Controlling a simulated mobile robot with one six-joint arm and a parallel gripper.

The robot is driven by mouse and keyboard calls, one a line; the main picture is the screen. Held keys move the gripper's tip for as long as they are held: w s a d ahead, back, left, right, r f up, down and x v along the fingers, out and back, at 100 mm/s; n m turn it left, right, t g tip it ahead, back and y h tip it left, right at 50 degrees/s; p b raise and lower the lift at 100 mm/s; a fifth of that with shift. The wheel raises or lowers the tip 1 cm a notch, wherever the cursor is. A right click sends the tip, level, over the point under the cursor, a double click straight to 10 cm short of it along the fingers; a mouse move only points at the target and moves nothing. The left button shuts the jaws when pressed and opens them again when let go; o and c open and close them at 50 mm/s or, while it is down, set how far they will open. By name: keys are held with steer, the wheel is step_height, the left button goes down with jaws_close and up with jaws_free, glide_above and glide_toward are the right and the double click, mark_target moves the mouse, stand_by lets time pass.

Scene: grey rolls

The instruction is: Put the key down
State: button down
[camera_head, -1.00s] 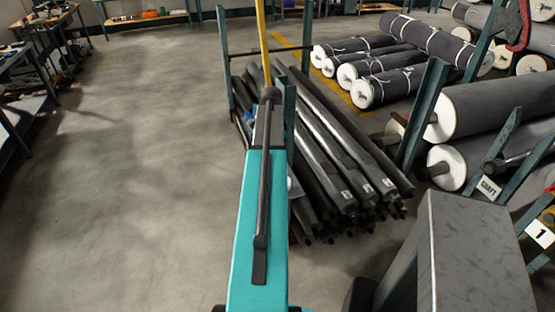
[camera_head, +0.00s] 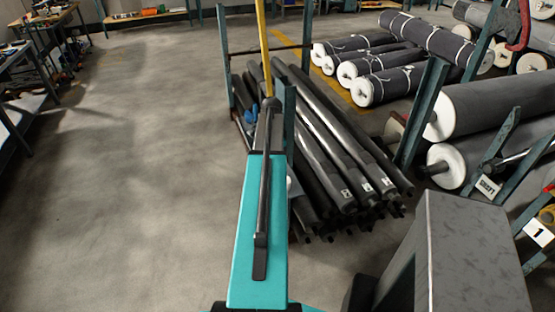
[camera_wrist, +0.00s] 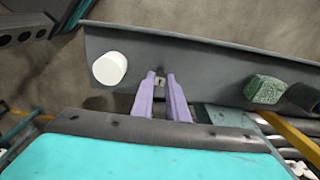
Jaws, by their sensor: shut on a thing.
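My gripper (camera_wrist: 161,77) shows in the wrist view with two pale purple fingers, close together with a narrow gap. A small light-coloured piece, likely the key (camera_wrist: 159,82), shows between the fingertips; its shape is mostly hidden. The fingers are over a long grey shelf or tray (camera_wrist: 210,62); I cannot tell whether the key touches it. In the head view my arm hides the gripper and the key.
On the grey surface stand a white cylinder (camera_wrist: 109,68) left of the fingers, and a green speckled block (camera_wrist: 264,89) and a dark cylinder (camera_wrist: 304,97) to the right. Dark rolls (camera_head: 330,150) are stacked right of my arm. Floor (camera_head: 140,170) on the left is clear.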

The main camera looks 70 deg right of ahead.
steer(key=shift+f, duration=0.1)
steer(key=c, duration=1.7)
jaws_free()
steer(key=shift+c, duration=0.2)
steer(key=shift+r, duration=0.2)
step_height(320, 180, up, 12)
steer(key=b, duration=0.3)
steer(key=shift+w+a, duration=0.3)
steer(key=shift+f, duration=0.15)
